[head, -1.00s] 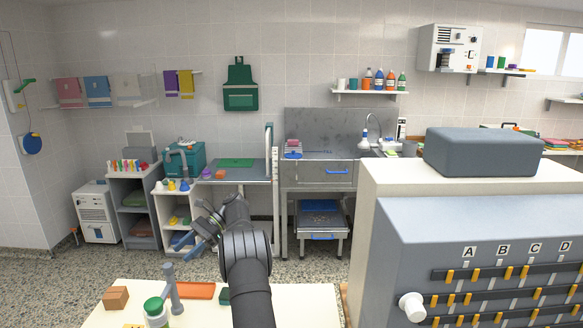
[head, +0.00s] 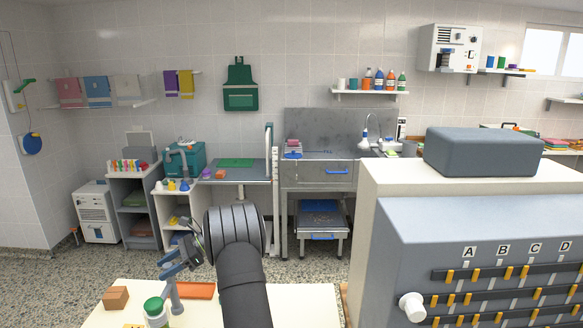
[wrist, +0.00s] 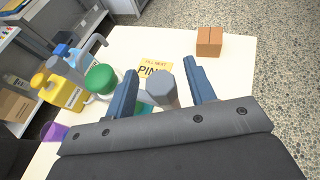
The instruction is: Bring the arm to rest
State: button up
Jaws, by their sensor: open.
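My gripper (head: 173,260) is at the lower left of centre in the head view, above the left part of the cream table (head: 300,300). In the wrist view my gripper (wrist: 160,85) shows two blue fingers spread apart with nothing held between them. A grey post with a hexagonal top (wrist: 160,82) shows between the fingers; how far below them it is, I cannot tell. A green-capped bottle (wrist: 101,79) stands just left of the left finger.
A brown box (wrist: 209,41) lies on the table beyond the fingers, near a yellow label card (wrist: 156,66). A yellow jug (wrist: 60,90) is at the left.

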jog(key=m+t, duration=0.3)
jog(key=m+t+y, duration=0.1)
jog(key=m+t, duration=0.1)
jog(key=t, duration=0.1)
jog(key=shift+s+m+y, duration=0.1)
jog(key=shift+m+y, duration=0.2)
jog(key=shift+m, duration=0.1)
jog(key=v, duration=1.7)
jog(key=shift+d, duration=0.25)
